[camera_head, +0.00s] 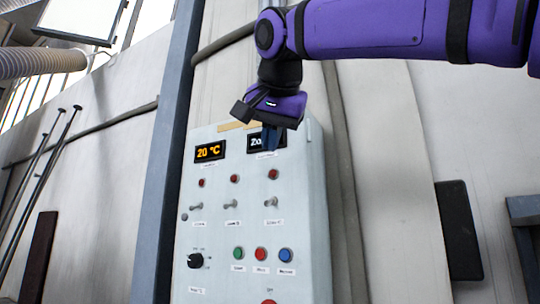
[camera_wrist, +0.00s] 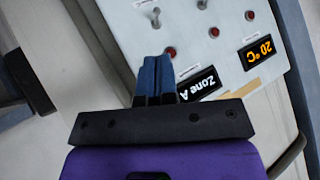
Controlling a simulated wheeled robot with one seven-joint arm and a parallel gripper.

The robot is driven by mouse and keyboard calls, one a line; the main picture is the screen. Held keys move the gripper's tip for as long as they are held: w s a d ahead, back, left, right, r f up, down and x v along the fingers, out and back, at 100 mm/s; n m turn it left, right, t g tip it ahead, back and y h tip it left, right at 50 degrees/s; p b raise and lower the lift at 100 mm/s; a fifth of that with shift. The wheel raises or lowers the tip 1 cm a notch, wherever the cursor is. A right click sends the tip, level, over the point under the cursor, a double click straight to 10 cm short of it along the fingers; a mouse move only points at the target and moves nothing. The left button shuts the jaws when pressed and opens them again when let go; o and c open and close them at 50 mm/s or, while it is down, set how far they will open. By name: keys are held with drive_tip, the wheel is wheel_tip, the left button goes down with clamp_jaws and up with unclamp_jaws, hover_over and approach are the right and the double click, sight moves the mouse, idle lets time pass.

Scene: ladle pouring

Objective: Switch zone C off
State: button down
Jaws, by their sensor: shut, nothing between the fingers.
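The pale control box (camera_head: 215,225) has a row of three toggle switches: a left switch (camera_head: 196,207), a middle switch (camera_head: 231,204) and a right switch (camera_head: 271,202). The small labels below them are too small to read surely, and I cannot tell which way each lever is set. A dull red lamp sits above each, the right lamp (camera_head: 273,174) among them. In the wrist view the right switch (camera_wrist: 155,17) appears upside down beyond my fingers. My gripper (camera_head: 270,140) is shut and empty in front of the box's top, partly covering the zone display (camera_head: 254,141), which reads Zone A in the wrist view.
A temperature display (camera_head: 210,151) reads 20 °C. Below the switches are a black knob (camera_head: 195,261) and green (camera_head: 238,253), red (camera_head: 260,254) and blue (camera_head: 286,255) buttons. Another red button (camera_head: 269,301) is at the bottom edge. The space before the switches looks clear.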

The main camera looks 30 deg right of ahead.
drive_tip(key=shift+v, duration=0.85)
drive_tip(key=shift+f, duration=0.2)
drive_tip(key=s+d+f+n+g+y, duration=0.1)
drive_tip(key=s+d+f+n, duration=0.1)
drive_tip(key=f, duration=1.2)
drive_tip(key=s+d+f+n+g+y, duration=0.1)
drive_tip(key=s+d+f+n+g, duration=0.1)
drive_tip(key=f, duration=1.1)
drive_tip(key=s+d+f+n+g+y, duration=0.1)
drive_tip(key=s+d+f+n, duration=0.3)
drive_tip(key=f, duration=1)
drive_tip(key=s, duration=0.2)
drive_tip(key=shift+s+d+f+g, duration=0.25)
drive_tip(key=shift+d+f+g, duration=0.05)
drive_tip(key=shift+d+f, duration=0.1)
